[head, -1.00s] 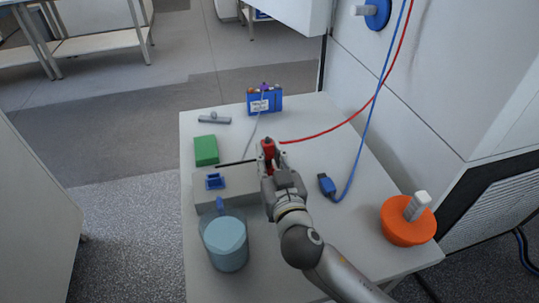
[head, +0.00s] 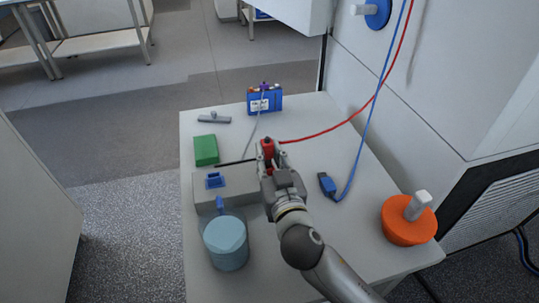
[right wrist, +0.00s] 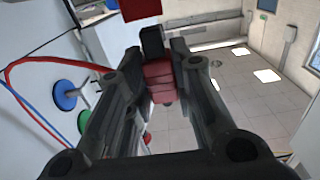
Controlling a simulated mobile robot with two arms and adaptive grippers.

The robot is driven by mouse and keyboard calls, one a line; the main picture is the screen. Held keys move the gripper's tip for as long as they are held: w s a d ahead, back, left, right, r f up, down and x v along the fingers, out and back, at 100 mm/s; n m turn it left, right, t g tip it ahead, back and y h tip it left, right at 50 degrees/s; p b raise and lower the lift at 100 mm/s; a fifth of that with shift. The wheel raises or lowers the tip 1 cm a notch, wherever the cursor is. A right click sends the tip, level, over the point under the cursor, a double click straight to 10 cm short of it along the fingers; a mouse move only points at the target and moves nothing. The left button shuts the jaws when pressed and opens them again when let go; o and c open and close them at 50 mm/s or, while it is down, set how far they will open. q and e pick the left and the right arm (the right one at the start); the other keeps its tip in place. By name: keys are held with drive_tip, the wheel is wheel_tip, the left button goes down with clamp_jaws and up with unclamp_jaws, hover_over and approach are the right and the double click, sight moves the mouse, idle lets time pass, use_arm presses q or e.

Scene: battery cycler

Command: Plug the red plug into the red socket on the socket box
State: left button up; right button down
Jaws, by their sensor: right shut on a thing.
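My right gripper (head: 267,153) is shut on the red plug (head: 267,144), above the right part of the grey socket box. In the right wrist view the red plug (right wrist: 160,82) sits between the two fingers. A red cable (head: 330,131) runs from it up to the wall cabinet. The socket box (head: 238,193) lies on the table and shows a blue socket (head: 215,181) on its left part. I cannot make out the red socket in the head view; my gripper and arm cover the box's right end. My left gripper is out of view.
A blue plug (head: 327,186) lies on the table to the right. Also on the table are a green block (head: 206,150), a blue battery pack (head: 265,101), a grey rod (head: 214,119) and an orange base (head: 407,222).

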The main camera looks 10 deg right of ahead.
sight(269, 164)
drive_tip(key=shift+d+f+b, duration=0.1)
drive_tip(key=shift+f+b, duration=0.7)
drive_tip(key=shift+b, duration=0.05)
idle(1.0)
idle(0.7)
drive_tip(key=shift+f+b, duration=0.6)
drive_tip(key=shift+f, duration=0.05)
drive_tip(key=shift+f, duration=0.4)
idle(0.4)
drive_tip(key=c, duration=1.2)
unclamp_jaws()
drive_tip(key=shift+a, duration=0.2)
drive_tip(key=shift+o, duration=0.2)
drive_tip(key=shift+d+r, duration=0.1)
drive_tip(key=shift+s+d+r, duration=0.1)
drive_tip(key=shift+s+d, duration=0.05)
drive_tip(key=shift+s, duration=1.9)
drive_tip(key=shift+s+d, duration=0.15)
drive_tip(key=shift+s, duration=1.85)
